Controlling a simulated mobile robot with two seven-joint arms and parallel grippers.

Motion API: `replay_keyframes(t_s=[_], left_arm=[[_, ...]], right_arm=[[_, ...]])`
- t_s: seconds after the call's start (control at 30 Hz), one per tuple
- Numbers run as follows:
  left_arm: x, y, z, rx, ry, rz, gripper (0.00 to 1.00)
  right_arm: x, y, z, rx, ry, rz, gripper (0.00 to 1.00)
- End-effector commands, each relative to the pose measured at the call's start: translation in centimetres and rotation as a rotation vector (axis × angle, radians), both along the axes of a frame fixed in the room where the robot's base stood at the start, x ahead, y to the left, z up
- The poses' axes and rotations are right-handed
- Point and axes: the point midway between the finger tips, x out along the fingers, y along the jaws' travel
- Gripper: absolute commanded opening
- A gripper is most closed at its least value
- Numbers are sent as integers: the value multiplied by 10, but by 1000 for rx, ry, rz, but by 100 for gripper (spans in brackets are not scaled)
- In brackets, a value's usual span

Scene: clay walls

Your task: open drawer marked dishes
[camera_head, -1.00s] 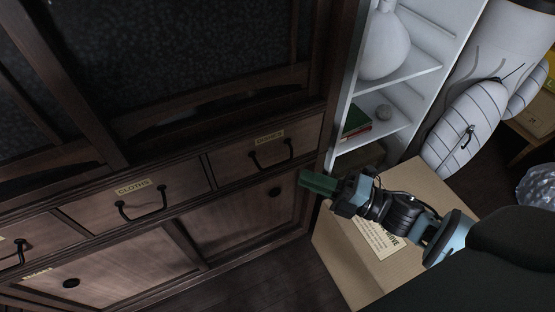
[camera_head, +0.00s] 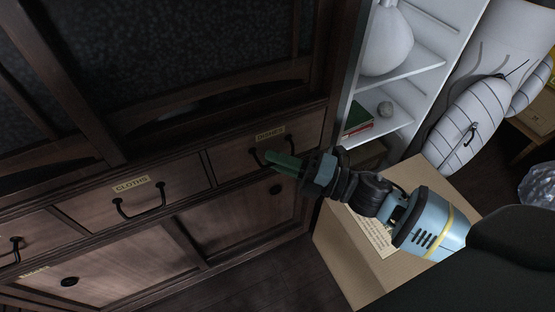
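The drawer with the small label that appears to read "dishes" (camera_head: 270,135) is at the right end of the dark cabinet's drawer row, and its front (camera_head: 229,163) looks closed. Its dark curved handle (camera_head: 256,157) is partly hidden behind my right gripper (camera_head: 270,158). The green fingers of my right gripper point left and overlap the handle in the picture. I cannot tell whether they touch it or how far apart they are. My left gripper is not in view.
A drawer labelled "cloths" (camera_head: 132,186) is to the left, with its own handle. Below are cabinet doors with round holes (camera_head: 276,189). A cardboard box (camera_head: 345,268) stands on the floor under my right arm. White shelves (camera_head: 412,68) with a vase stand to the right.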

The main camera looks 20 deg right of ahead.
Motion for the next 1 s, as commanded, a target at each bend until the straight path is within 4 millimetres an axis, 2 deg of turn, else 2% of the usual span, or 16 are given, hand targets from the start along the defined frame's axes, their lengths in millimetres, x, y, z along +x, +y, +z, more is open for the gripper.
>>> replay_keyframes(t_s=[0.3,0.43,0.83,1.0], left_arm=[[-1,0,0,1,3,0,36],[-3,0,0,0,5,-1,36],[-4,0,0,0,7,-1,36],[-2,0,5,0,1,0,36]], right_arm=[[2,2,0,0,1,0,16],[2,2,0,0,1,0,0],[1,2,0,1,2,0,0],[-6,2,1,1,4,-1,0]])
